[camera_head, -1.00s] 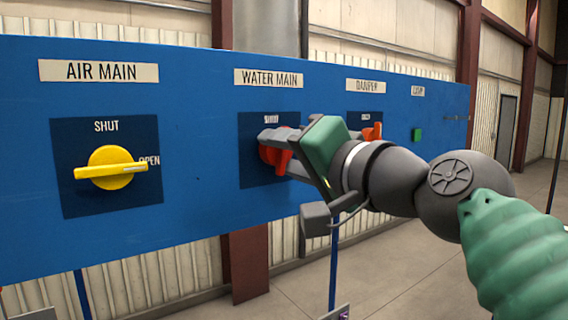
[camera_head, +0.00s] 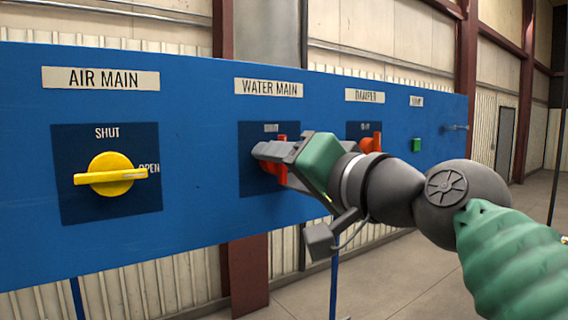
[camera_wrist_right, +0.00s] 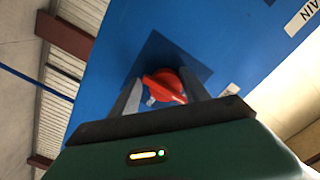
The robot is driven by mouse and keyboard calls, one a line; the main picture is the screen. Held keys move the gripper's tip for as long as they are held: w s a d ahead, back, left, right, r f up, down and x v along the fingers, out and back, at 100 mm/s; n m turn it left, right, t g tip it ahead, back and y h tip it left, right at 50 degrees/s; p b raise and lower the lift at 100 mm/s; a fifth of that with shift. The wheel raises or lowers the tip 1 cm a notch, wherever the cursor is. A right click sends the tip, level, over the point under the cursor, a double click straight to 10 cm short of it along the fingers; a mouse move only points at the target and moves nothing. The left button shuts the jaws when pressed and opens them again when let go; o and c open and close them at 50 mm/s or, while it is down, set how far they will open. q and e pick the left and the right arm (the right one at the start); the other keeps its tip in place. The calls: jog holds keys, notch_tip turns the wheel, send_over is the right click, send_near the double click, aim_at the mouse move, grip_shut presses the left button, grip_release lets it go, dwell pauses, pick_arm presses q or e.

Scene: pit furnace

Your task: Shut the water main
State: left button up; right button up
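The water main valve is a red handle (camera_head: 282,150) on a dark square plate (camera_head: 250,177) under the WATER MAIN label (camera_head: 268,88). My right gripper (camera_head: 270,164) is at this handle, its fingers apart and partly covering the handle and the plate's lettering. In the right wrist view the red handle (camera_wrist_right: 165,88) lies between the two spread fingers, its bar slanting across the gap. I cannot tell whether a finger touches it. The handle's bar stands near upright in the head view. My left gripper is not in view.
The blue panel (camera_head: 200,205) also carries a yellow AIR MAIN handle (camera_head: 110,175), lying level toward OPEN, at left. An orange damper handle (camera_head: 371,143) is close behind my right gripper, and a green button (camera_head: 416,145) is farther right. Open floor lies right of the panel.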

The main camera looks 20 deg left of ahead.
aim_at(284, 170)
jog(key=shift+o, duration=0.6)
jog(key=shift+w+a+r, duration=0.1)
jog(key=shift+r, duration=0.05)
jog(key=shift+s+d, duration=0.2)
jog(key=b+v, duration=0.1)
jog(key=v, duration=0.1)
jog(key=b+v, duration=0.3)
jog(key=shift+s+d+f, duration=0.15)
jog(key=shift+d+f, duration=0.2)
jog(key=shift+f, duration=0.05)
jog(key=b+v, duration=0.3)
jog(key=v, duration=0.7)
jog(key=shift+d+r, duration=0.25)
jog(key=shift+a, duration=0.1)
